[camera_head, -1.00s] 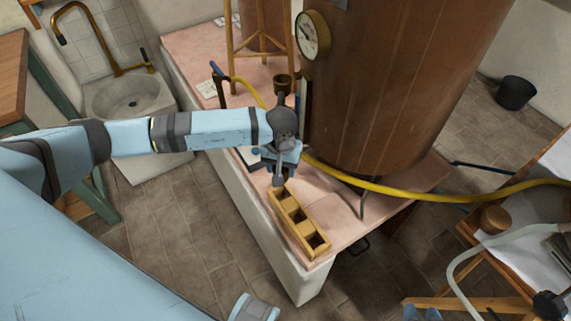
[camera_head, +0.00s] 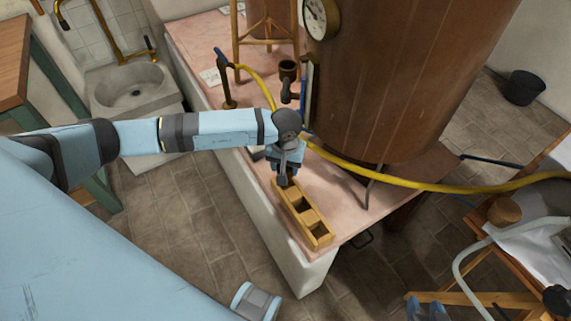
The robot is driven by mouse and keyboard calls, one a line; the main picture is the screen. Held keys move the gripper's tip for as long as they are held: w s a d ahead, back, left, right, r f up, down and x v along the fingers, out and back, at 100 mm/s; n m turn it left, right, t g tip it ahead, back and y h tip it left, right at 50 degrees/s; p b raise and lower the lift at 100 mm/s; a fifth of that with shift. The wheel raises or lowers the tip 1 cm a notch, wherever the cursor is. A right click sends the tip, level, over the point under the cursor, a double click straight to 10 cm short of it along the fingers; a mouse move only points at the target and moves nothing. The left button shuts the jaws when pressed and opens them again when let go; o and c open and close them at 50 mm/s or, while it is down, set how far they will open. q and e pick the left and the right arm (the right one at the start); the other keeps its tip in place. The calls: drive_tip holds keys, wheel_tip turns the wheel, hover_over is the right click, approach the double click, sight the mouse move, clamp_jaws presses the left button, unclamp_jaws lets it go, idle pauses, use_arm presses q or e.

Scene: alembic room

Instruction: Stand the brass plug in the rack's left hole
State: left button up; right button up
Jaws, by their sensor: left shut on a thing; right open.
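The yellow wooden rack (camera_head: 293,220) lies slantwise on the pink tiled ledge, with two dark square holes in plain view. My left gripper (camera_head: 285,180) points down over the rack's far, left end. It is shut on a small dark piece, seemingly the brass plug, which is mostly hidden by the fingers. I cannot tell whether the plug is above the left hole or partly in it, since the gripper covers that end.
The large copper-brown vessel (camera_head: 400,90) stands close behind the rack. A yellow hose (camera_head: 430,187) runs past its base. A tap with a blue handle (camera_head: 226,75) stands on the ledge (camera_head: 345,215), whose front edge is close to the rack.

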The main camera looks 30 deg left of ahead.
idle(0.5)
use_arm(q)
drive_tip(key=shift+f+b, duration=0.65)
drive_tip(key=shift+b, duration=0.15)
idle(0.6)
drive_tip(key=shift+f+b, duration=1.05)
idle(1.4)
drive_tip(key=shift+f, duration=0.15)
idle(0.4)
drive_tip(key=shift+f+b, duration=0.5)
drive_tip(key=shift+b, duration=0.35)
idle(0.7)
drive_tip(key=shift+s+a+f+b, duration=0.15)
drive_tip(key=shift+f+b, duration=0.25)
drive_tip(key=shift+b, duration=0.2)
idle(0.9)
